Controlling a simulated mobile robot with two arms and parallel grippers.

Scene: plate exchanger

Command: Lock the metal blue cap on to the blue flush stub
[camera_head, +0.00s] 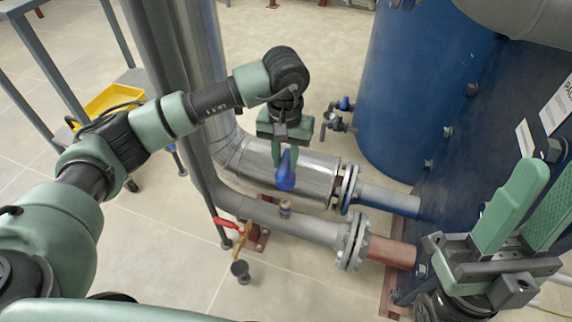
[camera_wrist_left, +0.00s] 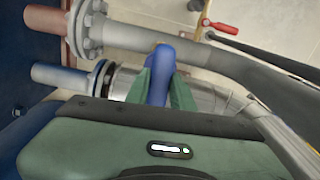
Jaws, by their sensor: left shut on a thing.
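My left gripper (camera_head: 287,158) is shut on the blue cap (camera_head: 286,178), which hangs below the green fingers. In the left wrist view the cap (camera_wrist_left: 159,74) sits between the two fingers (camera_wrist_left: 160,90).
A red-handled valve (camera_head: 228,224) stands left of the stub. The large silver pipe (camera_head: 300,178) and flanged lower pipe (camera_head: 310,228) run close around it. A blue tank (camera_head: 400,100) and dark blue exchanger (camera_head: 470,150) are to the right.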

